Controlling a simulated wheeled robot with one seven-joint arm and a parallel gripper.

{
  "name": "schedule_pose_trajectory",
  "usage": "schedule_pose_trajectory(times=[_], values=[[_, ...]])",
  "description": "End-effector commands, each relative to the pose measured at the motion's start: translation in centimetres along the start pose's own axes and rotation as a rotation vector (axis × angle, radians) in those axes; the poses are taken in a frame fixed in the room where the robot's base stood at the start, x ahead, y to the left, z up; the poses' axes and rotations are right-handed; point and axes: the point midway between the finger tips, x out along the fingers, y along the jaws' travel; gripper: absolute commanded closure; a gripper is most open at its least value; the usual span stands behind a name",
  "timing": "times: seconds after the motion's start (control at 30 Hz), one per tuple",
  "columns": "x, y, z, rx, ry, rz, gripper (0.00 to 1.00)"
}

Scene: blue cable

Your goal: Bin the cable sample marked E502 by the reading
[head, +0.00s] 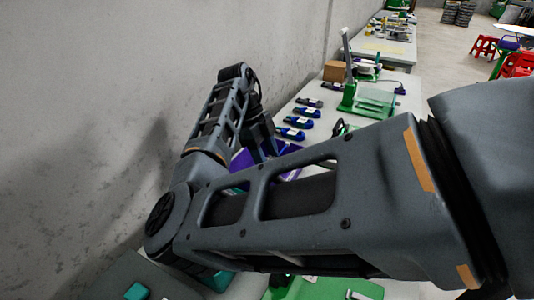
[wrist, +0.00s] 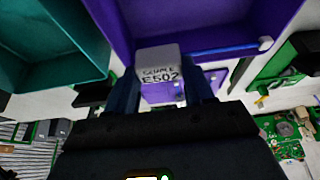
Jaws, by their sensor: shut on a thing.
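My gripper (wrist: 163,82) is shut on the cable sample (wrist: 160,68), whose pale tag reads "SAMPLE E502" in the wrist view. A blue piece with a white end (wrist: 265,43) sticks out to the right of the tag. The sample shows in front of a purple bin (wrist: 200,20). A teal bin (wrist: 50,50) is at the upper left. In the head view my gripper (head: 265,150) is low beside the purple bin (head: 240,160), partly hidden by my arm. The held sample cannot be made out there.
Several blue cable samples with pale labels (head: 290,133) lie in a row on the table. A green stand (head: 365,105) and a brown box (head: 334,71) stand farther back. In the wrist view, a green circuit board (wrist: 285,135) lies at the right.

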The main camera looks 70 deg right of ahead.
Motion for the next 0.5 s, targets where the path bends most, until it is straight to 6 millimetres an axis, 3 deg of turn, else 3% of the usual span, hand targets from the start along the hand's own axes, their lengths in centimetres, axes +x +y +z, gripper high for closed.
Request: schedule_pose_trajectory(times=[0.5], values=[[4.6,0.0,1.9,-0.001,0.0,-0.001,0.84]])
